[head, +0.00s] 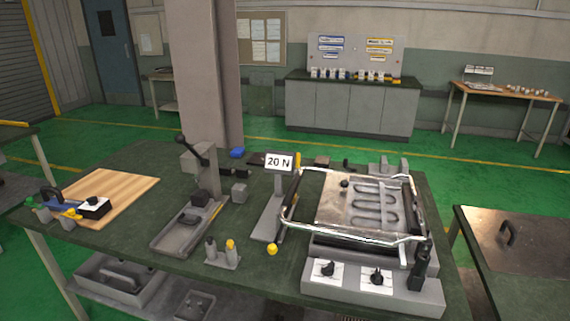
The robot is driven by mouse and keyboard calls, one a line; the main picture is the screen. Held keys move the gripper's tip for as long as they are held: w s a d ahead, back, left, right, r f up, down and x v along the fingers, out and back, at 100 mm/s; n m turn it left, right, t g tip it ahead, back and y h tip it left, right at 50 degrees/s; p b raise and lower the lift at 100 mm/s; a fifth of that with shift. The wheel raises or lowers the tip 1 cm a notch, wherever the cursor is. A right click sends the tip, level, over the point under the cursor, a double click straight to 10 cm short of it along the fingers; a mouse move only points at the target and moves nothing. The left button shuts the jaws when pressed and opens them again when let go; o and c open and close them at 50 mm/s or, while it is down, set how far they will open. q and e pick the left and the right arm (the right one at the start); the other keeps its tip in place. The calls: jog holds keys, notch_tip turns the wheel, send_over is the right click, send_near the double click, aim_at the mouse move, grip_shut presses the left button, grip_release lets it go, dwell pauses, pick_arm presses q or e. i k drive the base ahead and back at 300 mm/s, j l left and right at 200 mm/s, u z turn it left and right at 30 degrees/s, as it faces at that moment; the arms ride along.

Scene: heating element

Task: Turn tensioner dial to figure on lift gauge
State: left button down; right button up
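The lift gauge (279,162) is a white sign reading "20 N" on a grey stand near the middle of the workbench. At the left end lies a blue-handled tool with a small black box (95,208), whose white top carries a black knob (93,201). Two more black dials, a left one (328,268) and a right one (377,277), sit on white plates at the front of the heating fixture (365,205). Which dial is the tensioner's I cannot tell, and the scale marks are too small to read. Neither gripper is in view.
A wooden board (110,192) lies at the left. A grey lever press (195,190) stands between it and the gauge. A chrome frame surrounds the fixture. A small stand (222,256) with pegs and a yellow ball (272,249) are near the front edge.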

aim_at(91, 201)
jog(key=i+j, duration=0.1)
jog(key=j, duration=0.4)
jog(key=i+j, duration=0.1)
jog(key=j, duration=0.35)
jog(key=i+j+u, duration=0.1)
jog(key=j, duration=0.4)
